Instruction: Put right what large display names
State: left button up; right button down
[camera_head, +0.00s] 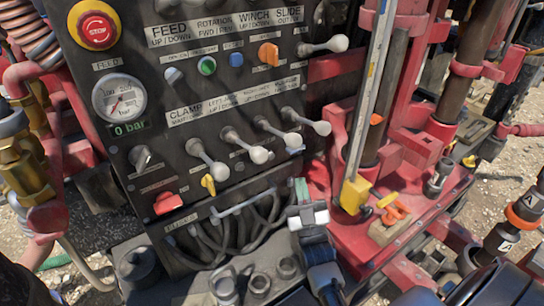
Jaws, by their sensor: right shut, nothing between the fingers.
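A dark control panel (150,60) fills the left and middle. It carries a red and yellow STOP button (96,27), a FEED gauge (119,97) marked 0 bar, and several grey-knobbed levers (262,154) above the panel's lower edge. Small controls are a green button (207,66), a blue button (236,59), an orange switch (268,54), a red switch (168,203) and a yellow knob (208,184). No large display with readable text shows. My right gripper (301,190) is shut and empty, in front of the panel's lower right. My left gripper is out of view.
Right of the panel stands red rig framing (325,67) with a grey bar ending in a yellow block (355,193). An orange-handled item (395,213) lies on the red deck (340,235). Cables (240,232) hang below the levers. Gravel shows at far right.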

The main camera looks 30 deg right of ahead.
aim_at(270, 155)
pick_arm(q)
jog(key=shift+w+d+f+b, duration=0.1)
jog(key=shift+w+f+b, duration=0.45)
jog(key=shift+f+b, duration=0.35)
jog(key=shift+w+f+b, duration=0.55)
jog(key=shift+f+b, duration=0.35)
pick_arm(e)
jog(key=w, duration=0.8)
jog(key=shift+w+a, duration=0.35)
jog(key=shift+w, duration=0.05)
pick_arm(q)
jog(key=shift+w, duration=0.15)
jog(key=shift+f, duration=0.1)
pick_arm(e)
jog(key=shift+w, duration=0.15)
pick_arm(q)
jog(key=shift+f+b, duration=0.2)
jog(key=shift+b, duration=0.1)
pick_arm(e)
jog(key=shift+w, duration=0.3)
